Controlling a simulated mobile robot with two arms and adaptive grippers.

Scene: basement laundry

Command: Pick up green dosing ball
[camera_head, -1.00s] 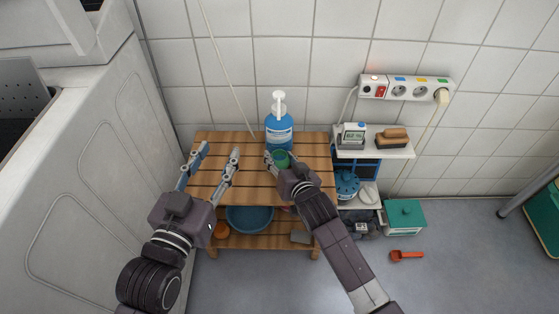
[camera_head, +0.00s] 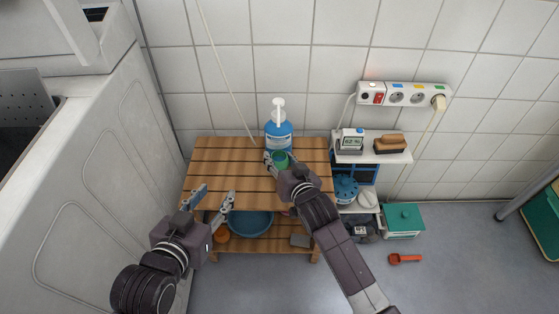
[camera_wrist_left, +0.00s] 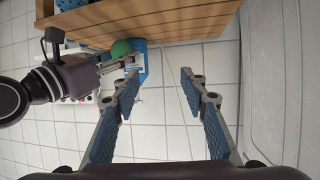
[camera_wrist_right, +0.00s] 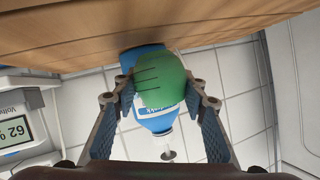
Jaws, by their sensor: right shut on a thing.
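The green dosing ball (camera_head: 280,159) is at the back right of the slatted wooden shelf top (camera_head: 225,160), in front of a blue pump bottle (camera_head: 279,135). My right gripper (camera_head: 275,163) is shut on the ball. In the right wrist view the green ball (camera_wrist_right: 163,82) sits between the two fingers (camera_wrist_right: 158,98). In the left wrist view the ball (camera_wrist_left: 121,48) shows beside my right gripper. My left gripper (camera_head: 217,193) is open and empty near the front left edge of the shelf; its fingers (camera_wrist_left: 160,77) are wide apart.
A lower shelf holds a blue basin (camera_head: 250,222). To the right are a white shelf with a digital display (camera_head: 351,141) and a brush (camera_head: 390,143), a teal box (camera_head: 403,217) and a red scoop (camera_head: 404,259). A white machine (camera_head: 85,180) stands left.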

